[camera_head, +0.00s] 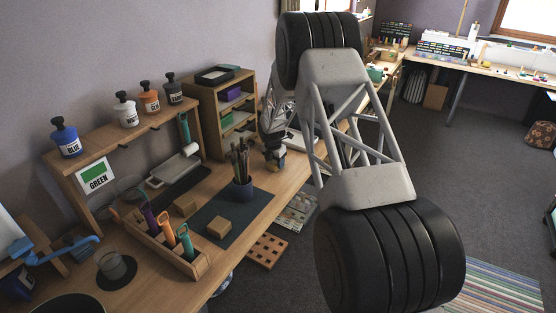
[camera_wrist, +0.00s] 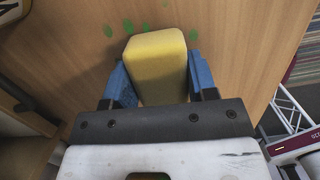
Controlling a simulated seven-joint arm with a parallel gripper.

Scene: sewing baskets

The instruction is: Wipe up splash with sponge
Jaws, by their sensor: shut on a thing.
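My gripper (camera_wrist: 156,72) is shut on a yellow block-shaped sponge (camera_wrist: 158,52), with one blue finger on each side of it. The green splash (camera_wrist: 128,26) shows in the wrist view as several small separate spots on the wooden surface (camera_wrist: 70,60), just beyond and beside the sponge's far end. I cannot tell whether the sponge touches the wood, and it may hide part of the splash.
The workbench (camera_head: 140,281) carries a dark cup of brushes (camera_head: 243,190), a wooden tool rack (camera_head: 178,256), and a shelf with paint bottles (camera_head: 125,111). A wooden cabinet (camera_head: 196,100) stands left of my arm. A green sign (camera_head: 95,176) hangs from the shelf.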

